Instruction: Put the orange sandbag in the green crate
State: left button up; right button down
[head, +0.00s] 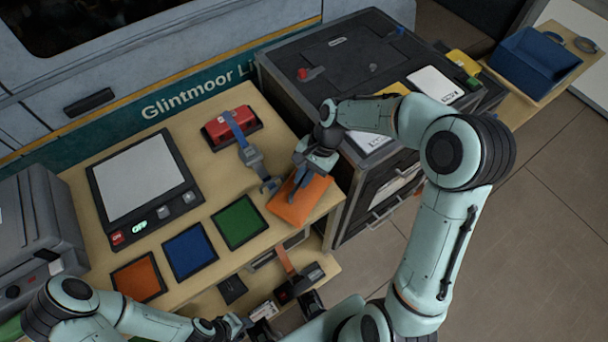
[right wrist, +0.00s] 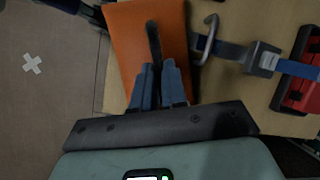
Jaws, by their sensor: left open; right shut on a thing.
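The orange sandbag (head: 300,200) lies at the right end of the wooden table, near its front corner. It also shows in the right wrist view (right wrist: 128,45), with a dark strap on top. My right gripper (head: 298,190) is over the sandbag, its blue fingers (right wrist: 158,70) shut on the strap. I cannot tell whether the bag is lifted off the table. My left gripper (head: 228,325) is at the bottom of the head view, open and apart from the sandbag. I see no green crate clearly; only a green sliver (head: 12,328) shows at the lower left edge.
Green (head: 240,222), blue (head: 190,251) and orange (head: 139,279) squares lie on the table before a scale (head: 142,178). A strapped red item (head: 230,127) is behind the sandbag. A dark cabinet (head: 335,70) stands right; a blue bin (head: 535,62) is beyond it.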

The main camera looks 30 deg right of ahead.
jog(key=shift+f, duration=0.1)
jog(key=c, duration=1.2)
grip_release()
jog(key=shift+o, duration=0.2)
